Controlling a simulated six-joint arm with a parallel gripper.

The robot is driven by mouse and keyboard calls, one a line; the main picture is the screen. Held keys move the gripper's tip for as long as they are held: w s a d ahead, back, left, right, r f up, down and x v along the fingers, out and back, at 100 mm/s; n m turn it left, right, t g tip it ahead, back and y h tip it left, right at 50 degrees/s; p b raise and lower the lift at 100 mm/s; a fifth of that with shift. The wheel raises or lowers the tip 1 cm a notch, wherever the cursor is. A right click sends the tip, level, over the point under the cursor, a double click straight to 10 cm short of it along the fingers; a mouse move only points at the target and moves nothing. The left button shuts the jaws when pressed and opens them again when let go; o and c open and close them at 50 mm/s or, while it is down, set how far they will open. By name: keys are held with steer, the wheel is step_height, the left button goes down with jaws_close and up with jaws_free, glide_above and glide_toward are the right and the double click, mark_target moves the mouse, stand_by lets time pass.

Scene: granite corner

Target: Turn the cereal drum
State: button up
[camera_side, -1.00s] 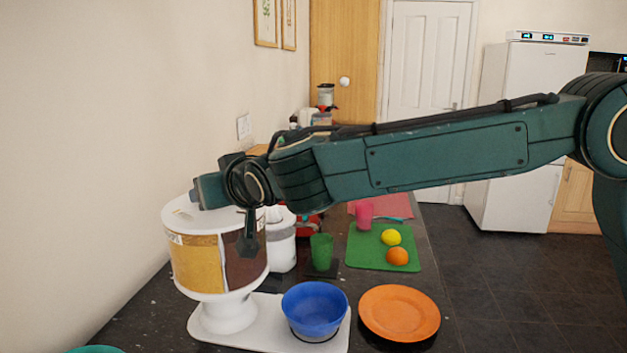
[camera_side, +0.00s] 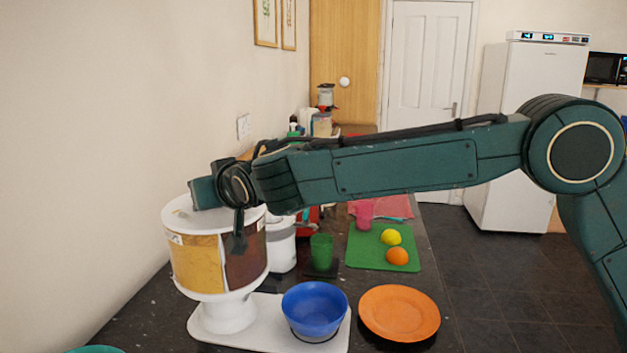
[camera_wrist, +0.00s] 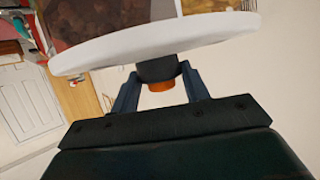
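The cereal drum (camera_side: 200,265) is a white round dispenser on a pedestal, with yellow and brown cereal behind clear panels. My gripper (camera_side: 203,193) is at its white top; its fingers are not clear there. In the wrist view the drum's white rim (camera_wrist: 160,40) is above my gripper (camera_wrist: 159,74). The two fingers stand apart, one on each side of a dark knob with an orange end (camera_wrist: 160,86). Narrow gaps seem to show beside the orange end; firm contact is not visible.
A blue bowl (camera_side: 315,308) stands on the white base tray (camera_side: 265,330). An orange plate (camera_side: 399,313) is to its right. Behind are a green cup (camera_side: 321,252) and a green board (camera_side: 365,258) with a lemon and an orange. The wall is close on the left.

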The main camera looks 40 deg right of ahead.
steer(key=c, duration=0.4)
steer(key=shift+o, duration=0.2)
steer(key=shift+a+m+h, duration=0.1)
steer(key=shift+m+h, duration=0.2)
steer(key=shift+h, duration=0.1)
steer(key=shift+w+a+r+m+h, duration=0.1)
steer(key=shift+w+r+m+h, duration=0.05)
steer(key=shift+m+h, duration=1)
steer(key=shift+r+m+g+h, duration=0.1)
steer(key=shift+m+g+h, duration=0.25)
steer(key=shift+h, duration=0.3)
steer(key=shift+m+h, duration=0.6)
steer(key=o, duration=1.4)
steer(key=shift+c, duration=0.2)
steer(key=shift+f, duration=0.2)
steer(key=shift+a, duration=0.1)
